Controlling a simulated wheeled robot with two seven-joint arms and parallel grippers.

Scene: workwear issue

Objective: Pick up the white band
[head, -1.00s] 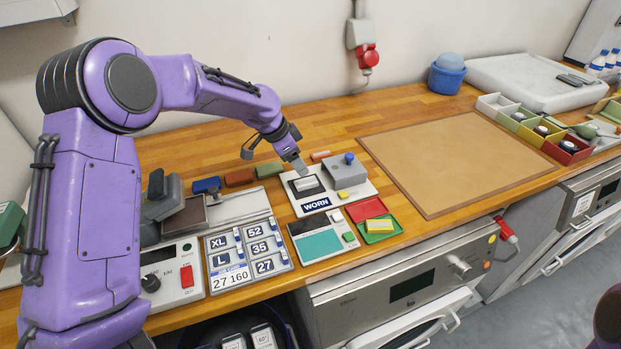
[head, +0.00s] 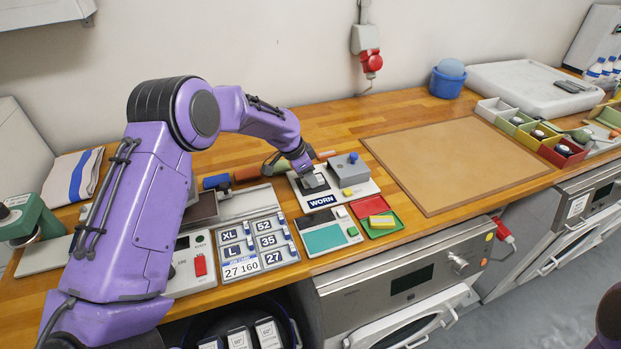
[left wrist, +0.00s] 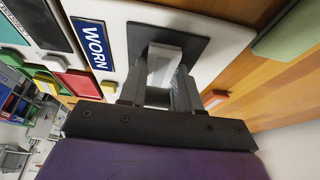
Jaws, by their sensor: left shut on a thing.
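The white band (left wrist: 163,66) shows in the left wrist view as a pale block on the dark square pad (left wrist: 142,38) of the white device labelled WORN. My left gripper (left wrist: 160,85) is over this pad with one finger on each side of the band, shut on it. In the head view my left gripper (head: 309,180) reaches down onto the device (head: 365,190) and hides the band. I cannot tell whether the band is still touching the pad. My right gripper is not in view.
A grey block with a blue knob (head: 350,166) stands just right of the gripper. Red and green trays (head: 380,229), a teal-screened device (head: 324,238) and a size panel (head: 250,245) lie in front. The brown mat (head: 450,150) is clear.

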